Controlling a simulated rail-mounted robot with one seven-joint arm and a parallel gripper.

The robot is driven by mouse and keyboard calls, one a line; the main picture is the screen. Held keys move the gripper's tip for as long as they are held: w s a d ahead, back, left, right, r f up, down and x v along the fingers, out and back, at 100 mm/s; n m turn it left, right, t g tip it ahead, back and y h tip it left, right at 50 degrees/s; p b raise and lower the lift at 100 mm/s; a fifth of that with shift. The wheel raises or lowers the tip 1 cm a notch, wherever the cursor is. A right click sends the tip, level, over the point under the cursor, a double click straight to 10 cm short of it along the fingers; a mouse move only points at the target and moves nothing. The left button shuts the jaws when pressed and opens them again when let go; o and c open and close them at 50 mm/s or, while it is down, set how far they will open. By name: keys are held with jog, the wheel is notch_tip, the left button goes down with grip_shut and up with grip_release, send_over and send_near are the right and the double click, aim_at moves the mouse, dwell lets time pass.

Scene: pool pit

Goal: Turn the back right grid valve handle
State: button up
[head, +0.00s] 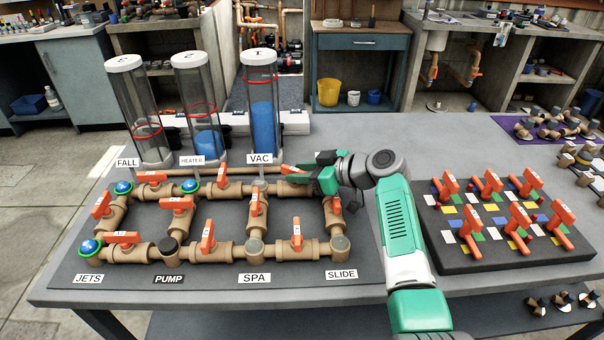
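The pipe grid of tan pipes stands on a dark board (200,275) on the left of the table. Several orange valve handles sit on it. The back right handle (296,169) is small, orange and partly hidden at the grid's back right, just behind my gripper. My green and dark gripper (292,176) reaches in from the right with its fingers pointing left, at or very near this handle. The fingers overlap in this view, so I cannot tell whether they are open, shut, or touching the handle.
Three clear cylinders stand behind the grid; the VAC one (262,105) holds the most blue liquid. A black board (500,250) with several orange-handled valves lies at right, past my arm. A purple mat (560,135) with small parts is farther right.

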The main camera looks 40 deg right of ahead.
grip_shut()
jog(key=p, duration=0.1)
jog(key=h+p, duration=0.1)
jog(key=shift+a+r+m+p, duration=0.15)
jog(key=shift+r+m+p, duration=0.15)
jog(key=shift+f+m+h+p, duration=0.2)
jog(key=shift+m+h+p, duration=0.2)
jog(key=shift+p, duration=0.15)
grip_release()
